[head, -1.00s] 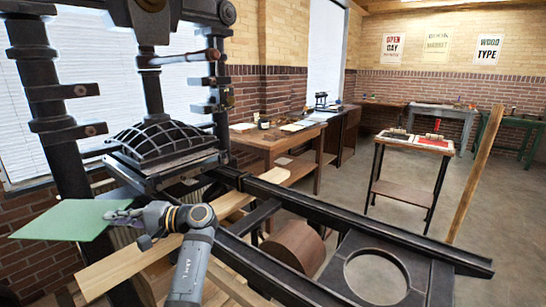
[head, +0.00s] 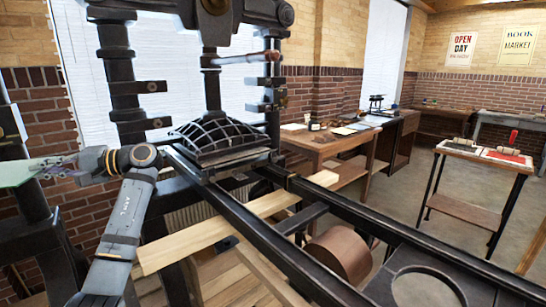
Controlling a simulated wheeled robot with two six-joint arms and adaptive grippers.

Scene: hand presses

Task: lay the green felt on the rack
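The green felt (head: 14,173) is at the left edge of the head view, a thin flat pale-green sheet, mostly cut off by the frame. My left gripper (head: 48,168) is at its right edge, with the fingers closed on it, holding it up in the air left of the press. I cannot make out a rack in this view. My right gripper is not in view.
The black hand press (head: 222,138) stands in the middle, its rails (head: 262,232) running toward the lower right. A dark iron frame (head: 45,240) stands at the left, below the gripper. A wooden workbench (head: 330,145) and a small ink table (head: 468,212) are farther right.

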